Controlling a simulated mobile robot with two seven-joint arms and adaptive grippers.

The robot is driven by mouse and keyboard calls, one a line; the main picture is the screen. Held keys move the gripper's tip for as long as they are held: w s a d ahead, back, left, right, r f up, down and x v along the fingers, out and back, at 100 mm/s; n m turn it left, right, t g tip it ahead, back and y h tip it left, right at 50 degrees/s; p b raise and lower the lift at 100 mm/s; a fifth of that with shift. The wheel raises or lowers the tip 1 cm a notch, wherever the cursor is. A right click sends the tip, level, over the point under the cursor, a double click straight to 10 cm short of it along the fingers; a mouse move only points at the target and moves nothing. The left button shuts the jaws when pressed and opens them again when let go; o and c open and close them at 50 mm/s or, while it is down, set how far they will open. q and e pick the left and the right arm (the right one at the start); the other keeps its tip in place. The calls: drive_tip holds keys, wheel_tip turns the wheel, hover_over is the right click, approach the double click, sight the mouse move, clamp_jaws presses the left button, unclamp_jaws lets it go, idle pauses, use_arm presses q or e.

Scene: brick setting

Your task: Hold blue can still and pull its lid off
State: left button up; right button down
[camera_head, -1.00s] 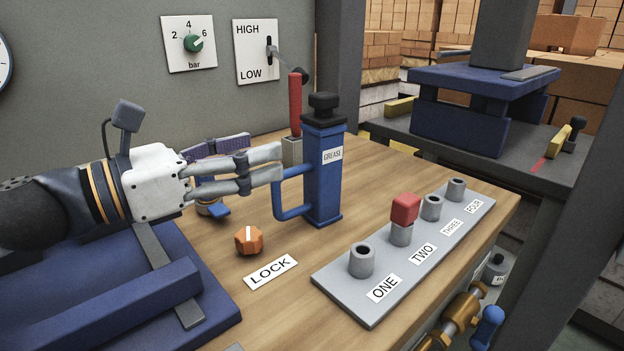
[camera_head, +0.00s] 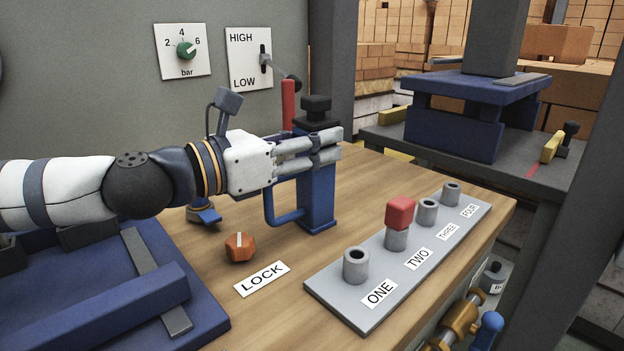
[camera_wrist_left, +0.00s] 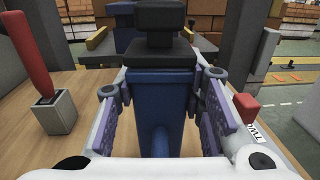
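The blue can (camera_head: 318,200) is a tall square-sided body with a loop handle on its left, upright on the wooden bench. Its black lid (camera_head: 316,112) with a raised knob sits on top. My left gripper (camera_head: 335,145) is level with the can's upper part, below the lid, and its fingers hide the can's label. In the left wrist view the can (camera_wrist_left: 160,95) stands between the two purple finger pads, with a narrow gap seeming to show on each side. The lid shows there too (camera_wrist_left: 160,48). My right gripper is not in view.
A red-handled lever (camera_head: 288,104) stands close behind the can. An orange knob (camera_head: 240,247) and LOCK label lie in front. A grey plate (camera_head: 350,310) with several posts, one topped by a red cube (camera_head: 401,211), is to the right. A blue fixture (camera_head: 110,310) fills the left front.

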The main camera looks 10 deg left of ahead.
use_arm(q)
clamp_jaws()
